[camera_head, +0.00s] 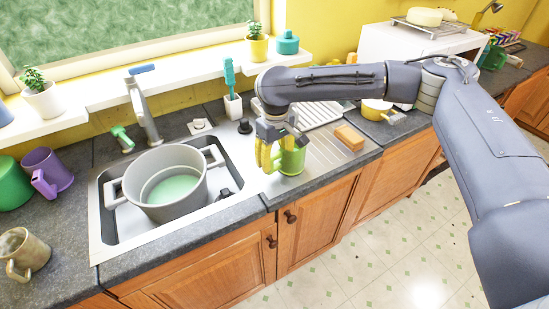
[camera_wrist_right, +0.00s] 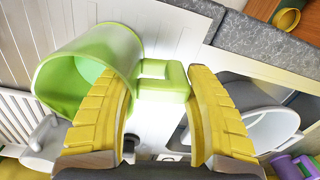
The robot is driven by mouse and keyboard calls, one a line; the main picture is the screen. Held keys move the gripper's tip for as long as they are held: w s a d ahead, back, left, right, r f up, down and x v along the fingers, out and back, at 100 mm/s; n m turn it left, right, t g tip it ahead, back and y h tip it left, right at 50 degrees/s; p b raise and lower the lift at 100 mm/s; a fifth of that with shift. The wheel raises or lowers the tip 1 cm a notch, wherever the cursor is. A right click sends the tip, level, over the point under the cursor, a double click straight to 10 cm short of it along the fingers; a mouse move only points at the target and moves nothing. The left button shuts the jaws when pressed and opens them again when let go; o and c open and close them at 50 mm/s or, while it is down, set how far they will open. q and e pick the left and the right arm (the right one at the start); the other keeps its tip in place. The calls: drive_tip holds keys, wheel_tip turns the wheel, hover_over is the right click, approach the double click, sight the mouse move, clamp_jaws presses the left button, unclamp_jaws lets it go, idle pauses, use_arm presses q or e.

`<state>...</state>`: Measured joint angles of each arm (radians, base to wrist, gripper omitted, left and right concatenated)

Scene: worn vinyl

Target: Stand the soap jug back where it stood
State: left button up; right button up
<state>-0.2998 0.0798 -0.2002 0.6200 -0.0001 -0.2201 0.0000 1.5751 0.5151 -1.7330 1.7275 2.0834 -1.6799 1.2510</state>
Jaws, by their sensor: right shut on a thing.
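The soap jug, a light green jug (camera_head: 291,160) with a side handle, is at the front of the grooved drainboard, right of the sink. In the right wrist view the jug (camera_wrist_right: 90,75) is tilted in the picture, with pale green showing inside. My right gripper (camera_head: 269,162) is shut on its handle, which sits between the yellow fingers (camera_wrist_right: 165,105). I cannot tell whether the jug's base touches the drainboard. The large grey pot (camera_head: 165,195) in the sink holds green liquid. My left gripper is not in view.
An orange sponge (camera_head: 349,137) lies on the drainboard right of the jug, with a yellow pot (camera_head: 376,110) beyond. The tap (camera_head: 143,108) stands behind the grey pot. A purple mug (camera_head: 47,172), a dark green mug (camera_head: 12,184) and a beige mug (camera_head: 24,254) stand left.

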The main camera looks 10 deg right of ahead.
drive_tip(key=shift+f, duration=0.3)
idle(0.4)
drive_tip(key=o, duration=1.6)
drive_tip(key=shift+w+r, duration=0.1)
drive_tip(key=shift+r, duration=3.65)
drive_tip(key=shift+r, duration=0.25)
